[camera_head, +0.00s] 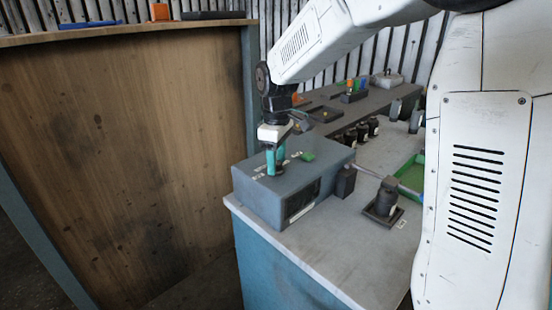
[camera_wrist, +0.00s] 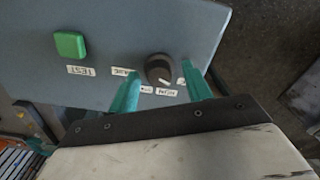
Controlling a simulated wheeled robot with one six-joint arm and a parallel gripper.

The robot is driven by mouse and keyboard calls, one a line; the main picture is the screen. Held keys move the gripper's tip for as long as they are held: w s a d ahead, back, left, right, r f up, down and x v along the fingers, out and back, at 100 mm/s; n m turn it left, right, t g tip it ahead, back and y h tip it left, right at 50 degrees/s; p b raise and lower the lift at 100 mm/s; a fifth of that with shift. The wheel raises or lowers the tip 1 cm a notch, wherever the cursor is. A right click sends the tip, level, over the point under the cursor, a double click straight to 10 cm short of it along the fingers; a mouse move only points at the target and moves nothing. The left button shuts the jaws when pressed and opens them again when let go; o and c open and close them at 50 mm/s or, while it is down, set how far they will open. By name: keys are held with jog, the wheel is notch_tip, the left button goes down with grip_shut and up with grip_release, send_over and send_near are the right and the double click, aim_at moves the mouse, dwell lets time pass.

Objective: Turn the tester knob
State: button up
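The tester is a grey box (camera_head: 262,197) at the near left corner of the bench, with a dark panel on its front. Its top carries a green button (camera_wrist: 70,45), also in the head view (camera_head: 307,156), and a round dark knob (camera_wrist: 159,69) with a light pointer mark and small white labels around it. My gripper (camera_wrist: 160,75) has its teal fingers apart, one on each side of the knob, with visible gaps in the wrist view. In the head view, my gripper (camera_head: 276,158) points down over the tester's top, and the knob is mostly hidden by the fingers.
A black part on a square base (camera_head: 384,202) and a small dark block (camera_head: 345,181) stand right of the tester. Several dark cylinders (camera_head: 362,131) stand behind it. A green tray (camera_head: 409,174) lies at right. A tall wooden panel (camera_head: 130,160) rises at left.

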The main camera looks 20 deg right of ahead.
notch_tip(320, 180, up, 8)
jog(key=shift+f, duration=0.1)
dwell(0.6)
dwell(0.3)
jog(key=shift+s+f+m, duration=0.1)
jog(key=shift+f+m, duration=0.05)
jog(key=shift+m, duration=0.35)
jog(key=s+d+f+m+t, duration=0.1)
jog(key=s+m, duration=0.7)
jog(key=s, duration=2.3)
jog(key=shift+d+f, duration=0.5)
jog(key=shift+d, duration=0.3)
